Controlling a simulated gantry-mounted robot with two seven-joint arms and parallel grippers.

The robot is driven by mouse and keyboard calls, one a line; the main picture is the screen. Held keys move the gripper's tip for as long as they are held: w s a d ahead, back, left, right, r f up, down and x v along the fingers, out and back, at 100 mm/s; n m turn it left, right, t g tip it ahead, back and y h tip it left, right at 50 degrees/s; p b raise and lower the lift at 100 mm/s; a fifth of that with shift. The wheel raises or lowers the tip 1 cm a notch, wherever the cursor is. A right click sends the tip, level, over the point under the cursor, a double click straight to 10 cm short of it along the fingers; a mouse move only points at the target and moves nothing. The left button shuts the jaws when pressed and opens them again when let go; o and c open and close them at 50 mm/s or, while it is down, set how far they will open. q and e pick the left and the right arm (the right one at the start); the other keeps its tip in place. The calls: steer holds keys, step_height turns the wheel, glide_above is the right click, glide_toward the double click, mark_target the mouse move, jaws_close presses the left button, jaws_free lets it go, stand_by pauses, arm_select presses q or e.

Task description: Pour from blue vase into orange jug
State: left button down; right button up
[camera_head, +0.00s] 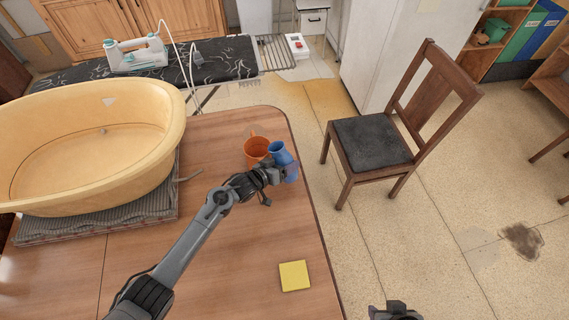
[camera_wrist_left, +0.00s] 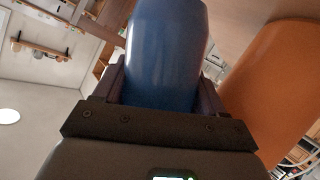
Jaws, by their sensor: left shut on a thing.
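The blue vase (camera_head: 280,152) is held beside the orange jug (camera_head: 256,148), near the table's far right corner. Its mouth leans up and left, close to the jug's rim. I cannot tell whether they touch or whether anything is flowing. My left gripper (camera_head: 284,174) is shut on the vase's body. In the left wrist view the blue vase (camera_wrist_left: 166,50) sits between both fingers, with the orange jug (camera_wrist_left: 272,85) to its right. A dark part of my right gripper (camera_head: 394,311) shows at the bottom edge; its fingers cannot be made out.
A large yellow basin (camera_head: 140,160) on a grey ribbed mat (camera_head: 150,205) fills the left of the wooden table (camera_head: 225,265). A yellow square (camera_head: 295,276) lies near the front right. A chair (camera_head: 372,143) stands right of the table. An ironing board (camera_head: 225,58) is behind.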

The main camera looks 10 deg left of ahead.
mark_target(274, 153)
arm_select(q)
steer(key=shift+n, duration=0.4)
steer(key=shift+w+a+r+p, duration=0.1)
steer(key=shift+r+p, duration=0.7)
steer(key=shift+r, duration=0.25)
steer(key=shift+a+r+p, duration=0.1)
steer(key=shift+r+p, duration=0.7)
steer(key=shift+r, duration=0.2)
steer(key=shift+w+a+r+n+h+p, duration=0.15)
steer(key=shift+a+r+n+h+p, duration=0.2)
steer(key=shift+r+n+h, duration=0.2)
steer(key=shift+d+f+n+h+b, duration=0.15)
steer(key=shift+f+n+h+b, duration=0.35)
steer(key=shift+n, duration=0.35)
steer(key=shift+d+f+n+h+b, duration=0.2)
steer(key=shift+d+n+h+b, duration=0.1)
steer(key=shift+n+h, duration=0.5)
steer(key=shift+r+n+h+p, duration=0.35)
steer(key=shift+r+n, duration=0.5)
steer(key=shift+n, duration=0.15)
steer(key=shift+a+r+n, duration=0.45)
steer(key=shift+a+n, duration=0.05)
steer(key=shift+a, duration=0.1)
steer(key=shift+r+h, duration=0.1)
steer(key=shift+h, duration=0.2)
